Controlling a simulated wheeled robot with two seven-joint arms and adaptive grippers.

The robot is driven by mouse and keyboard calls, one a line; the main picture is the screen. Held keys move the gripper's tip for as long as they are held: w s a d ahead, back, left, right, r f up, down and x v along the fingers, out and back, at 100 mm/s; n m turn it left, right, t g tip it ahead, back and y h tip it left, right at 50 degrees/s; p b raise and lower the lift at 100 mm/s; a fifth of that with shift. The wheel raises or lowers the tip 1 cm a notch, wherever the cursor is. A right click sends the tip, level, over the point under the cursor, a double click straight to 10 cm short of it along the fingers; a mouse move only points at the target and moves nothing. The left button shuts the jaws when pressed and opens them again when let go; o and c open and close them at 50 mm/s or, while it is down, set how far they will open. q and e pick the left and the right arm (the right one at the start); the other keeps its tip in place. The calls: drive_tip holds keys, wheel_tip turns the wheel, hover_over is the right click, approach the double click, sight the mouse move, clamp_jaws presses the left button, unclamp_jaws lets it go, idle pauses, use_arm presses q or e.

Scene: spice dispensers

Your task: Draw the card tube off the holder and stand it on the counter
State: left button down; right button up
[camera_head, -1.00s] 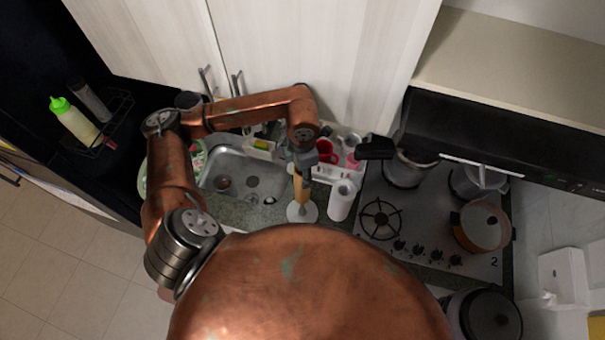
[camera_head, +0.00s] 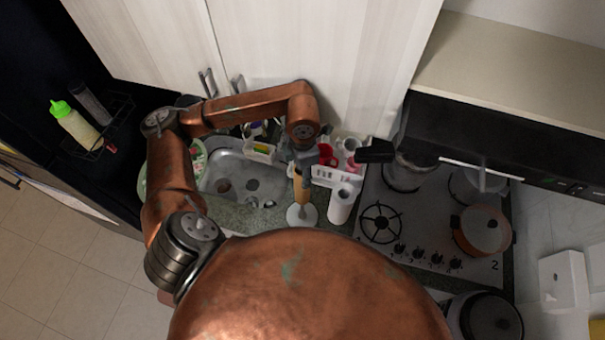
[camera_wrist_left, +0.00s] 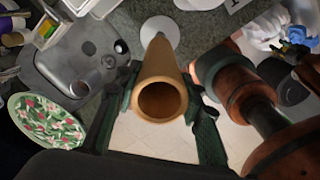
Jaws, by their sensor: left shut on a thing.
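My left gripper (camera_head: 303,170) comes down from above and is shut on the tube's upper part. In the left wrist view, the tube's open top end (camera_wrist_left: 162,100) faces the camera between my left gripper's fingers (camera_wrist_left: 160,98). The holder's white base (camera_wrist_left: 160,31) shows behind its lower end. The inside of the tube is dark, and no post shows there. My right gripper is in neither view.
A white roll (camera_head: 341,204) stands close to the right of the holder. The sink (camera_head: 240,177) is to the left and the gas hob (camera_head: 425,222) to the right. A white rack (camera_head: 330,175) with cups is behind. The counter strip in front is narrow.

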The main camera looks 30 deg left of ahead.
use_arm(q)
wheel_tip(320, 180, up, 10)
idle(4.0)
wheel_tip(320, 180, up, 4)
drive_tip(key=shift+f, duration=0.15)
idle(0.6)
drive_tip(key=shift+f, duration=0.15)
